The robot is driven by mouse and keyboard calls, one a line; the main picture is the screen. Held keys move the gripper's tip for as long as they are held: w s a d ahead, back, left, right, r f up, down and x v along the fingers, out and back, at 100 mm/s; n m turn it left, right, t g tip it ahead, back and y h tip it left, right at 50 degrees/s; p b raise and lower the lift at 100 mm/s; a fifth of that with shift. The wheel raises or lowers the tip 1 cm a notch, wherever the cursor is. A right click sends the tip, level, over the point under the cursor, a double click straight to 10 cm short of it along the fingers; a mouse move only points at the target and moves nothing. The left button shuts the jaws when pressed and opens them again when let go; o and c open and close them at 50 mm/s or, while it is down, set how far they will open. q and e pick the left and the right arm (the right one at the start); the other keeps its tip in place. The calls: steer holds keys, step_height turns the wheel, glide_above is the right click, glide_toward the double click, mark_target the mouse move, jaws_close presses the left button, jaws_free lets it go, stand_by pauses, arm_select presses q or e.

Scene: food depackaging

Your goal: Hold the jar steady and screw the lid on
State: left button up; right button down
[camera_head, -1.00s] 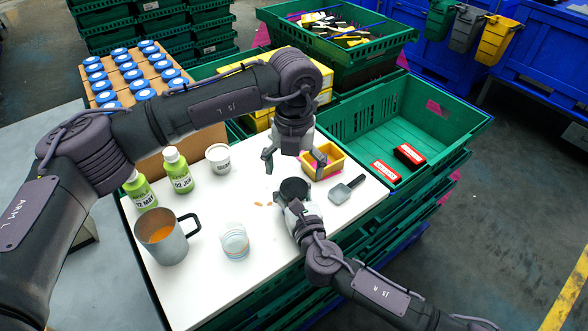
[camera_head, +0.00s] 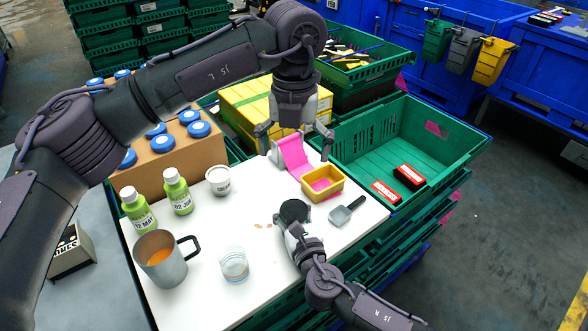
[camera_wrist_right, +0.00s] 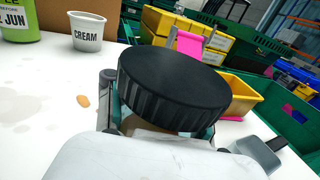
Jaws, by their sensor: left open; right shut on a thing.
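My right gripper (camera_head: 292,222) is shut on the jar, whose black lid (camera_head: 294,211) faces up near the front right edge of the white table. In the right wrist view the ribbed black lid (camera_wrist_right: 172,88) sits on top of the jar, slightly tilted in the picture. The jar's body is mostly hidden by the lid and my gripper; whether the lid is fully seated cannot be told. My left gripper (camera_head: 293,142) is open and empty, raised above the back of the table, behind and apart from the lid.
A yellow tray (camera_head: 323,184), a pink strip on a stand (camera_head: 293,155) and a grey scoop (camera_head: 345,212) are nearby. A cream cup (camera_head: 219,181), green bottles (camera_head: 177,192), a mug (camera_head: 161,258) and a glass (camera_head: 234,264) stand left. A green crate (camera_head: 375,145) is at right.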

stand_by(0.3)
steer(key=shift+c, duration=1.6)
jaws_free()
steer(key=v, duration=1.2)
